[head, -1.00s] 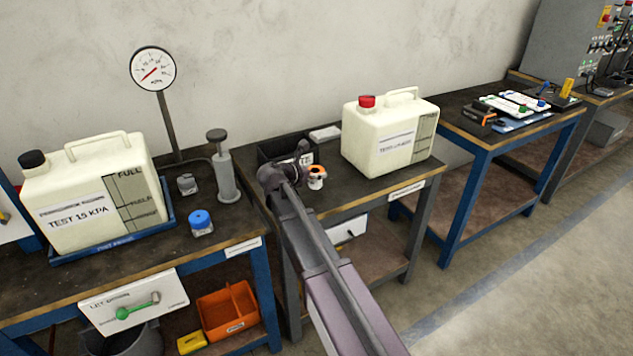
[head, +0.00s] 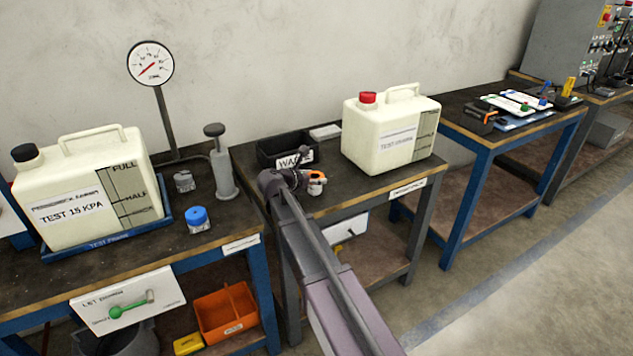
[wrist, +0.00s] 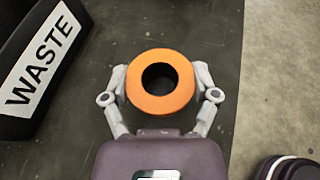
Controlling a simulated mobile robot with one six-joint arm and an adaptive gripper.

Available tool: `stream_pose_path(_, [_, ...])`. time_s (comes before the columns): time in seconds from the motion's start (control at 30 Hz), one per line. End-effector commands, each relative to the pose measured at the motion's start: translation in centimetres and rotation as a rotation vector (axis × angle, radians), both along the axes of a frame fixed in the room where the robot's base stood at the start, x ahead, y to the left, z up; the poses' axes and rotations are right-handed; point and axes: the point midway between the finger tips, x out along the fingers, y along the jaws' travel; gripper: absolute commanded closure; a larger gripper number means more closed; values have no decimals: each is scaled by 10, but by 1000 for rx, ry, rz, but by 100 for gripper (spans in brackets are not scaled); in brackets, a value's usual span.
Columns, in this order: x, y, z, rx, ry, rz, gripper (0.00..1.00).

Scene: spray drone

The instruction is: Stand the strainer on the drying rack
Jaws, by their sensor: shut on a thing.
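My gripper (wrist: 161,92) is shut on an orange-rimmed round piece (wrist: 133,97), which I take to be the strainer. In the wrist view its top faces the camera and has a dark round hole in the middle. One finger presses on each side. In the head view the piece (head: 317,186) shows orange and white at the end of my arm, over the front of the middle bench. My gripper (head: 303,180) partly hides it there. I cannot tell whether it touches the bench. I cannot make out a drying rack for sure.
A black waste bin (head: 272,155) stands just behind my gripper; its wall (wrist: 75,14) is at the left in the wrist view. A large red-capped jug (head: 365,150) stands to the right. The left bench holds another jug (head: 75,190), a gauge (head: 150,63) and a blue-capped jar (head: 198,222).

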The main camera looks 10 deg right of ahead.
Motion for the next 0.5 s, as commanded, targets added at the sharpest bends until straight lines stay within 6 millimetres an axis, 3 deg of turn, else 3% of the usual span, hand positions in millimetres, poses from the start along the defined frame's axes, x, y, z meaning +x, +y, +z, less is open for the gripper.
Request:
stream_pose_path(0.47, [0,0,-4,0,0,0,71])
stream_pose_path(0.5, [0,0,-3,0,0,0,11])
